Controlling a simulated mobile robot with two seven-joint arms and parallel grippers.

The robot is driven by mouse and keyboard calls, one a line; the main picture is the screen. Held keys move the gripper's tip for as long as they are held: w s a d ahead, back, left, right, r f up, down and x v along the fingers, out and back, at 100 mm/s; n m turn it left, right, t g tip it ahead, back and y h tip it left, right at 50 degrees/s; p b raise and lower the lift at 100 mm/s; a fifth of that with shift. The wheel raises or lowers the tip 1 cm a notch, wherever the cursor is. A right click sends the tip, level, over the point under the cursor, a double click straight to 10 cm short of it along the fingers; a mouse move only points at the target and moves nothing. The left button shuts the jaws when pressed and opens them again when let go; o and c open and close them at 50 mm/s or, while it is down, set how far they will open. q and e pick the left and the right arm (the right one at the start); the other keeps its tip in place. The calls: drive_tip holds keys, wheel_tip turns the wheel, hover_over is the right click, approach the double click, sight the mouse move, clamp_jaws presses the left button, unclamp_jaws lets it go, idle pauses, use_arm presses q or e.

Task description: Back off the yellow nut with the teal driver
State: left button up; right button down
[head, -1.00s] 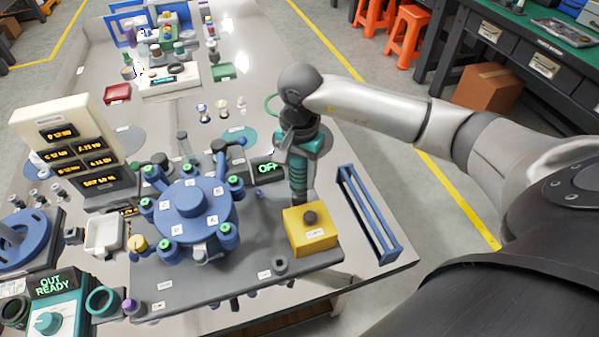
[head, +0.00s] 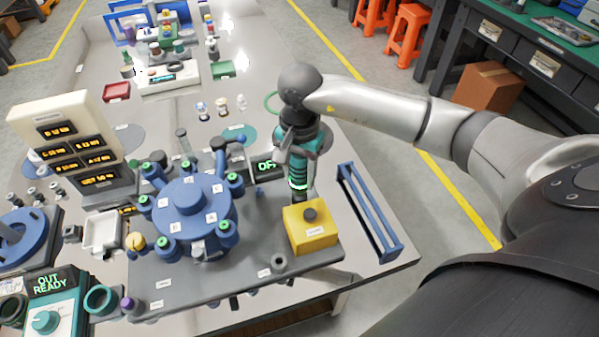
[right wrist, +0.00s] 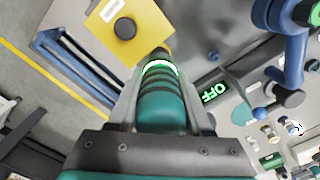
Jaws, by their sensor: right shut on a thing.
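My right gripper (head: 298,150) is shut on the teal driver (head: 297,172), which it holds upright, tip down, just behind the yellow box. In the right wrist view the driver (right wrist: 162,105) sits between the fingers (right wrist: 163,118), with a lit white-green ring near its tip. The tip partly passes behind the box, so I cannot tell whether it touches anything. A yellow nut-like cap (head: 134,241) is at the left front of the blue hub fixture (head: 190,208), well away from the driver. My left gripper is not in view.
A yellow box with a black knob (head: 310,234) stands beside the driver tip. A blue rack (head: 368,215) is to its right. A small display reading OFF (head: 265,165) is left of the driver. Blue posts with green caps ring the hub.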

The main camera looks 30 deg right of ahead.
drive_tip(key=shift+s+a+f, duration=0.1)
drive_tip(key=shift+s+f, duration=0.1)
idle(1.1)
drive_tip(key=shift+r+b, duration=0.45)
drive_tip(key=shift+b, duration=0.35)
idle(3.1)
drive_tip(key=shift+r, duration=0.1)
drive_tip(key=shift+w+r+p, duration=0.2)
drive_tip(key=shift+r+p, duration=1.5)
drive_tip(key=shift+r, duration=0.9)
